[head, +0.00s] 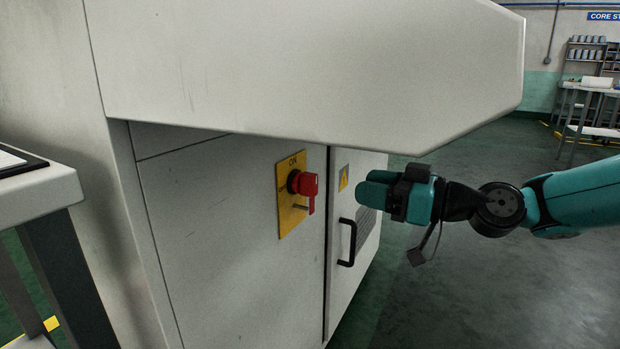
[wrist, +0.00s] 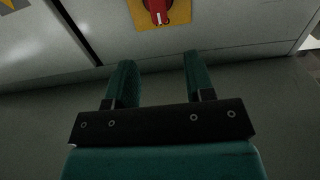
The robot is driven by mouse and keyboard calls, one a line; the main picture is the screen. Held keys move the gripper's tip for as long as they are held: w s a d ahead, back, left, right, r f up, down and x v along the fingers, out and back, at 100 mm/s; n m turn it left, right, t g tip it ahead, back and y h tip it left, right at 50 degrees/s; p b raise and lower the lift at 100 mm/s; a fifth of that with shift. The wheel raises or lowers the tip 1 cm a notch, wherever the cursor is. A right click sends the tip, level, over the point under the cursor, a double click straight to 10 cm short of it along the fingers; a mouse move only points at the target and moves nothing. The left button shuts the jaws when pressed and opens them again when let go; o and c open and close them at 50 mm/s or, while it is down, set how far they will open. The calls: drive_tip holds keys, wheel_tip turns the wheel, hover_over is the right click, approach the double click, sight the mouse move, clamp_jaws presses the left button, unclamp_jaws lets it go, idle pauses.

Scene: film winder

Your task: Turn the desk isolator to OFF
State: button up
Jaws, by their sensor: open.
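The desk isolator is a red rotary handle (head: 304,184) on a yellow plate (head: 291,217), fixed to the grey cabinet front below the desk overhang. The plate reads ON at its top, and the handle's grip hangs downward. My gripper (head: 368,184) is to the right of the isolator in the head view, apart from it. In the wrist view my gripper (wrist: 157,75) has its two teal fingers spread with nothing between them. The red handle (wrist: 156,10) and yellow plate (wrist: 178,18) show at the top edge there, beyond the fingertips, partly cut off by the frame.
The desk overhang (head: 300,70) juts out above the isolator and my gripper. A black door handle (head: 347,243) stands out from the cabinet door, below and left of my gripper. A side table (head: 40,195) is at the left. Open floor (head: 480,270) lies at the right.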

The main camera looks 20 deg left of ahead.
sight(316, 177)
drive_tip(key=a, duration=0.8)
drive_tip(key=w+a+b, duration=0.1)
drive_tip(key=a, duration=0.3)
drive_tip(key=shift+d, duration=0.1)
drive_tip(key=c, duration=0.6)
drive_tip(key=shift+o, duration=0.2)
